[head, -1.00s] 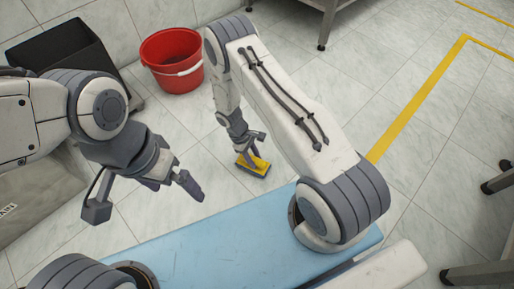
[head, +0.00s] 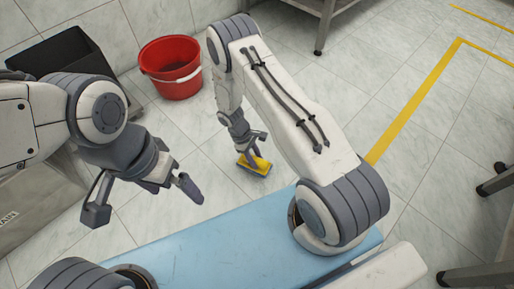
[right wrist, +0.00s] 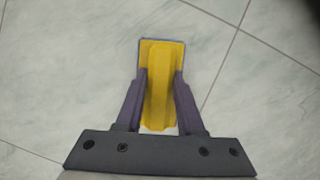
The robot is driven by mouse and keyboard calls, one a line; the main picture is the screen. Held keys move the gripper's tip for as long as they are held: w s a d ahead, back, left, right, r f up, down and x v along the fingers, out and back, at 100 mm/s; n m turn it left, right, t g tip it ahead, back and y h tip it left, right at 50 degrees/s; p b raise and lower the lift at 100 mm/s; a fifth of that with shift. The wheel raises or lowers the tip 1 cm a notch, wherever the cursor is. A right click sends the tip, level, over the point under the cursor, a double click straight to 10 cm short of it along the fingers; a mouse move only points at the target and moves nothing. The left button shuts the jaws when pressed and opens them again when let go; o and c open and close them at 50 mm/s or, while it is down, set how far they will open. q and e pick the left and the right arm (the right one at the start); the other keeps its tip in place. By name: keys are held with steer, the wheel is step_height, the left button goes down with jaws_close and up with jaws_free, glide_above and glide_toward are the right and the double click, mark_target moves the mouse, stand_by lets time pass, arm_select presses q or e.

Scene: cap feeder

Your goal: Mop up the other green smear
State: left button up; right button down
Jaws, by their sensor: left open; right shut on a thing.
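My right gripper (head: 255,148) is shut on a yellow sponge-like block (head: 261,165) with a dark edge, low at the floor. In the right wrist view the block (right wrist: 160,70) sits between the two purple fingers of the right gripper (right wrist: 160,95). Whether it touches the floor is hard to tell. My left gripper (head: 143,202) is open and empty, raised at the left of the head view. No green smear can be made out in either view.
A red bucket (head: 176,88) with a white handle stands on the tiled floor (head: 205,185) behind the sponge. A black bin (head: 62,58) is at the upper left. A yellow floor line (head: 415,100) runs at the right. Metal table legs (head: 322,30) stand at the back.

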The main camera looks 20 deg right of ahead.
steer(key=shift+a+r+p, duration=0.1)
steer(key=shift+r+p, duration=2.05)
steer(key=shift+r, duration=0.5)
